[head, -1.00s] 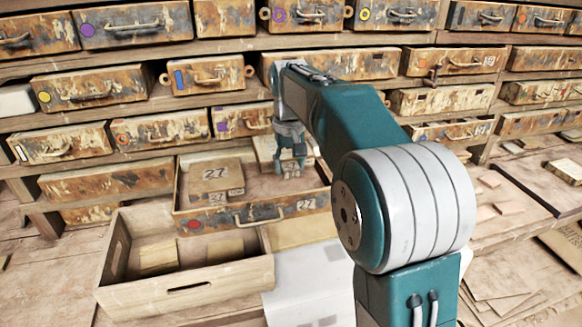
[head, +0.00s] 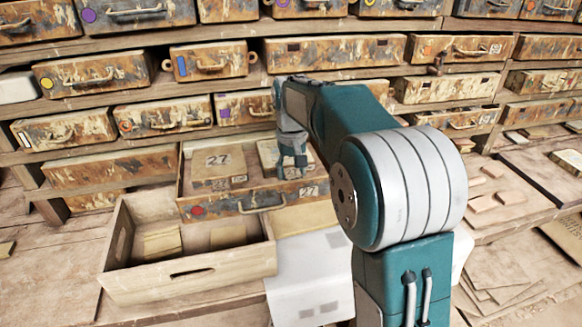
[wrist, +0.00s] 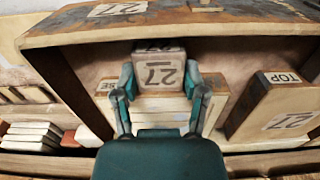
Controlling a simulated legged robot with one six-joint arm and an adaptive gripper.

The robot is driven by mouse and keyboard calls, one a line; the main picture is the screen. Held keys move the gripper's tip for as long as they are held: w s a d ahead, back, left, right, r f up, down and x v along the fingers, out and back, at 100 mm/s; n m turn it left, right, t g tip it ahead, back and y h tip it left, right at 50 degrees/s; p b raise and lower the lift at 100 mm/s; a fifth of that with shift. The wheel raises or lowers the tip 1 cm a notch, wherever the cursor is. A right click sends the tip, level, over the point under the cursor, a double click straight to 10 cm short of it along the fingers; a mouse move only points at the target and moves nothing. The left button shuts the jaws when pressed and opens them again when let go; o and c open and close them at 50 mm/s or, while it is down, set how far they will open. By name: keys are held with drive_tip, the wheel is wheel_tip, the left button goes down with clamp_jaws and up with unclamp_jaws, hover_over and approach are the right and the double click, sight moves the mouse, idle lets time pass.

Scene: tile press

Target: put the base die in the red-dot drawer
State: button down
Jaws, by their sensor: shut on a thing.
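The red-dot drawer (head: 237,200) is pulled out, with its red dot at the left of its front and a 27 label at the right. The base die (head: 269,152) is inside its walls on the right side; whether it touches the floor I cannot tell. My gripper (head: 293,160) is shut on it from above. In the wrist view the fingers (wrist: 160,85) clamp the die's block marked 27 (wrist: 160,73), and a partly covered BASE label shows beside them. A second block, marked TOP and 27 (wrist: 277,108), lies in the drawer; it also shows in the head view (head: 212,164), at the left.
An open wooden crate (head: 188,279) with a few small blocks stands in front of the drawer. Rows of closed, rusty drawers with coloured marks (head: 163,116) fill the shelves behind. Loose tiles (head: 497,198) lie on the surface at right.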

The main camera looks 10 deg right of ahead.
drive_tip(key=shift+c, duration=0.6)
unclamp_jaws()
drive_tip(key=shift+o, duration=0.4)
wheel_tip(320, 180, up, 11)
drive_tip(key=s+r+t, duration=0.1)
drive_tip(key=s+r, duration=0.2)
drive_tip(key=s, duration=0.4)
drive_tip(key=s+f+t, duration=0.2)
drive_tip(key=s+f, duration=0.4)
drive_tip(key=s, duration=0.5)
drive_tip(key=s+f+t, duration=0.2)
drive_tip(key=s+f, duration=0.3)
drive_tip(key=s, duration=0.6)
drive_tip(key=shift+f+t, duration=0.3)
drive_tip(key=shift+f, duration=0.1)
